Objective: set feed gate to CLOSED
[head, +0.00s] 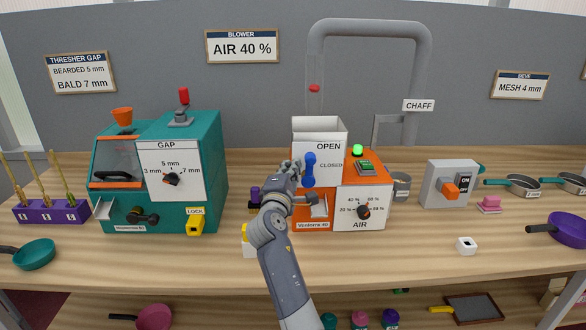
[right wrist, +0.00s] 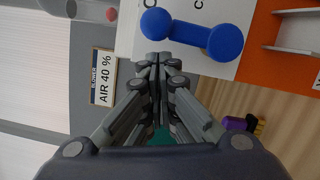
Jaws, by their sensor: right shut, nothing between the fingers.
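The feed gate lever (head: 309,170) is a blue handle with a rounded knob at each end, on the white panel (head: 331,179) of the orange blower machine. It stands about upright, its top end below the word OPEN and left of the word CLOSED. Which setting it marks is unclear. My right gripper (head: 298,168) is just left of the lever. In the right wrist view, my shut, empty fingertips (right wrist: 156,60) are close to one knob of the blue lever (right wrist: 190,36); contact cannot be told. My left gripper is not in view.
The orange machine also has an AIR dial (head: 363,212) and a green switch (head: 366,167). A teal thresher (head: 215,160) stands left, a grey ON/OFF box (head: 436,185) right. The table front right is mostly clear.

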